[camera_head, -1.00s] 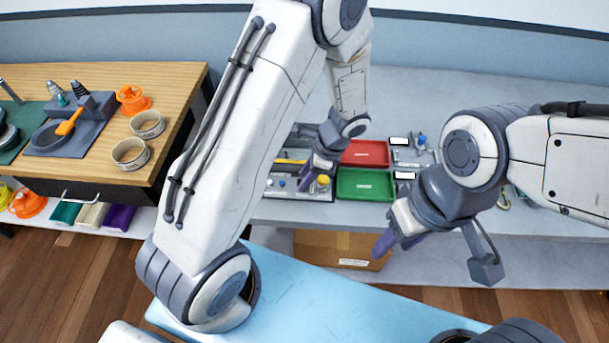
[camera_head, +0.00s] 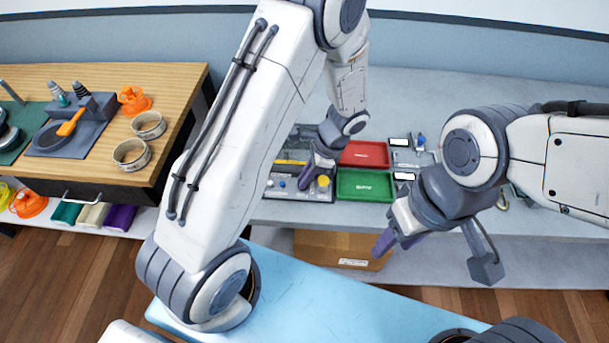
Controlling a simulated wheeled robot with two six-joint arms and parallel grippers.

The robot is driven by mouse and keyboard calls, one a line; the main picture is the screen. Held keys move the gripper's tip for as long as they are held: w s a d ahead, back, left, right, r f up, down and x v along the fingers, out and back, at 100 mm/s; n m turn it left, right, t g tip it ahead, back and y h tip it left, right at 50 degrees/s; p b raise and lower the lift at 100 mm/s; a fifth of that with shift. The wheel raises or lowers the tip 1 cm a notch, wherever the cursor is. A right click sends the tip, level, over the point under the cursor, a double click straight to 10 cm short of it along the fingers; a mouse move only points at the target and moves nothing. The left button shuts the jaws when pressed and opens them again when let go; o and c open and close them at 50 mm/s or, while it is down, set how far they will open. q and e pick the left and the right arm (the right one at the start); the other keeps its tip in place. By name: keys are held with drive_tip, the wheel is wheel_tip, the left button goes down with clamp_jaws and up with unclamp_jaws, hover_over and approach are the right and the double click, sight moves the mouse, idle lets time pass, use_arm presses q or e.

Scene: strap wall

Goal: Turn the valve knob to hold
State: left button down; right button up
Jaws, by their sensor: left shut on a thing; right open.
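A grey panel (camera_head: 292,193) with small knobs and a yellow strip lies on the bench behind my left arm. A yellow knob (camera_head: 323,181) and a blue knob (camera_head: 281,184) show on it. My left gripper (camera_head: 308,181) points down at the panel between these two knobs. Its purple fingers are shut on a knob that they hide almost fully; I take it to be the valve knob. The knob's setting and any hold mark cannot be read. My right gripper (camera_head: 386,245) is open and empty, in front of the bench edge, apart from the panel.
A red tray (camera_head: 365,153) and a green tray (camera_head: 364,186) lie right of the panel. Another grey fixture with a blue knob (camera_head: 420,141) stands further right. A cardboard box (camera_head: 340,250) is under the bench. A wooden table (camera_head: 170,80) with bowls stands left.

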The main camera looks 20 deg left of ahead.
use_arm(q)
drive_tip(key=n+g+h+p, duration=0.1)
drive_tip(key=n, duration=0.2)
drive_tip(key=shift+w+r+n, duration=0.1)
drive_tip(key=shift+n, duration=0.2)
drive_tip(key=n, duration=0.2)
drive_tip(key=n+g+h+p, duration=0.1)
drive_tip(key=n, duration=0.1)
drive_tip(key=shift+w+a+n, duration=0.1)
drive_tip(key=shift+a+n, duration=0.05)
drive_tip(key=shift+n, duration=0.15)
drive_tip(key=n+h, duration=0.1)
drive_tip(key=n, duration=0.1)
drive_tip(key=n+h, duration=0.1)
drive_tip(key=n, duration=0.1)
drive_tip(key=shift+a+g, duration=0.15)
drive_tip(key=shift+g, duration=0.15)
drive_tip(key=shift+n+h+p, duration=0.3)
drive_tip(key=shift+n+h, duration=0.4)
drive_tip(key=shift+n, duration=1.3)
drive_tip(key=c, duration=0.9)
unclamp_jaws()
